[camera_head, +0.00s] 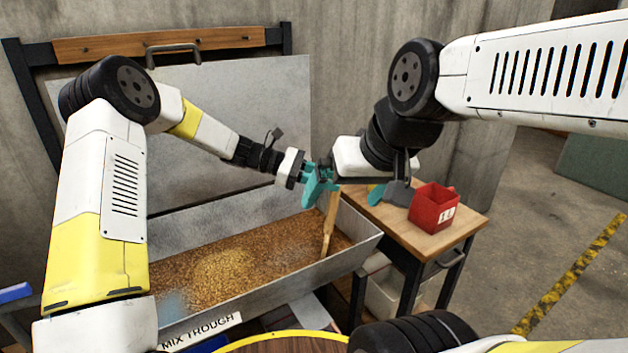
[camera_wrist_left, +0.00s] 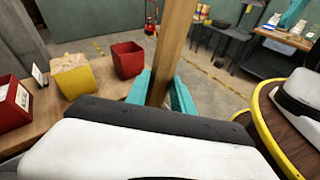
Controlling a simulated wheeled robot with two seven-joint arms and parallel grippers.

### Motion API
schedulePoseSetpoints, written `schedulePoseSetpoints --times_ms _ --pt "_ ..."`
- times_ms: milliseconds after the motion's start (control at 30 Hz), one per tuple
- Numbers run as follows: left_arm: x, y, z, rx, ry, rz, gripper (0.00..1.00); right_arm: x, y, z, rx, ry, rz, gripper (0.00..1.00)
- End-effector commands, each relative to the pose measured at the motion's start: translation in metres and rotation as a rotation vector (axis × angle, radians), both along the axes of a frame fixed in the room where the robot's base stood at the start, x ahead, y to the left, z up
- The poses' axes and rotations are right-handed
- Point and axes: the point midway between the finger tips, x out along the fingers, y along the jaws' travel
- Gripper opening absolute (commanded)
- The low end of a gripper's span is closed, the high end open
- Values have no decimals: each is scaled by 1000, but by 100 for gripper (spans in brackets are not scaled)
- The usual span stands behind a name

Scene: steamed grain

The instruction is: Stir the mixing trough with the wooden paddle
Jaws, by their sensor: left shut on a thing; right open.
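The mixing trough (camera_head: 362,248) is a long grey metal box with brown grain in it, a paler yellow patch in the middle and a bluish patch at the near left. The wooden paddle (camera_head: 329,228) stands tilted at the trough's right end, its lower end at the grain. My left gripper (camera_head: 308,174) is shut on the paddle's shaft. The left wrist view shows the shaft (camera_wrist_left: 172,50) between its teal fingers. My right gripper (camera_head: 347,190) is open, its teal fingers spread near the paddle's upper part. I cannot tell whether it touches the paddle.
A wooden side table (camera_head: 445,238) right of the trough carries a red bin (camera_head: 432,207). In the left wrist view, a yellow bin (camera_wrist_left: 83,80) and another red bin (camera_wrist_left: 14,108) also stand there. A grey panel (camera_head: 250,95) rises behind the trough. Open floor lies at the right.

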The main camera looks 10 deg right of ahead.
Motion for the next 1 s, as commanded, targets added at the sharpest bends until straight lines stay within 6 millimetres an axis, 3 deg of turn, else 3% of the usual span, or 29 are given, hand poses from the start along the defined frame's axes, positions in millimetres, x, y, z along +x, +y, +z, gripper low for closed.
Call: schedulePoseSetpoints --times_ms 367,1000 --pt "-1 1 45 -1 -4 0 0 0 0 0 0 0 0 100" --pt "-6 17 179 -2 -4 1 0 0 0 0 0 0 0 100"
